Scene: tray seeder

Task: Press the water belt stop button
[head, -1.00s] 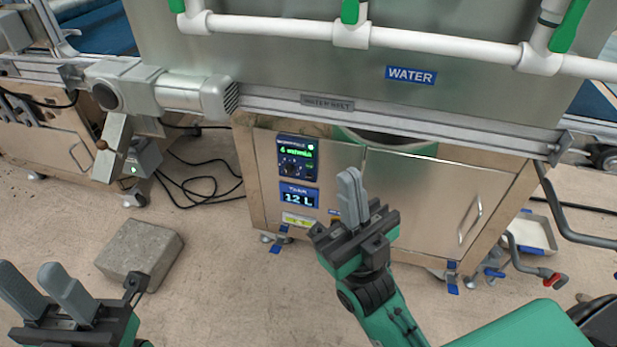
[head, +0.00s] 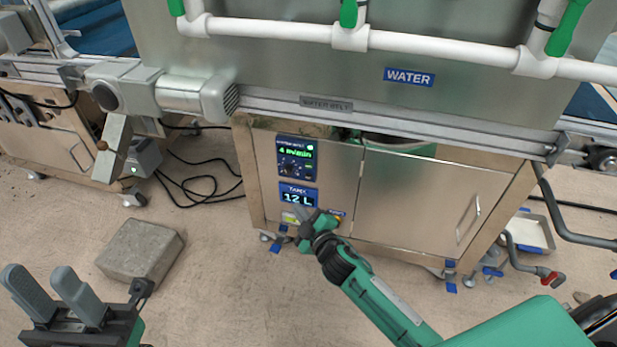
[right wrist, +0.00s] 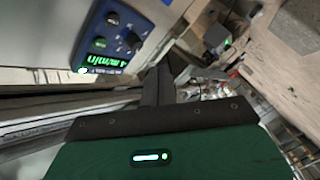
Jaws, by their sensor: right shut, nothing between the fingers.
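The blue water belt control panel (head: 297,158) is on the cabinet front under the WATER sign, with a green "4 m/min" readout and dark controls. It also shows tilted at the upper left of the right wrist view (right wrist: 118,38). I cannot tell which control is the stop button. My right gripper (head: 298,212) is shut and empty, at the lower edge of the tank display, below the control panel; whether it touches the cabinet is unclear. Its closed fingers show in the right wrist view (right wrist: 158,84). My left gripper (head: 44,281) is open and empty at the lower left.
The tank display (head: 298,196) reads 12 L, with a yellow label partly behind the right gripper. A motor (head: 190,94) juts out at the belt's left end. A concrete block (head: 140,254) lies on the floor. White pipes (head: 430,43) run above. Cables lie left of the cabinet.

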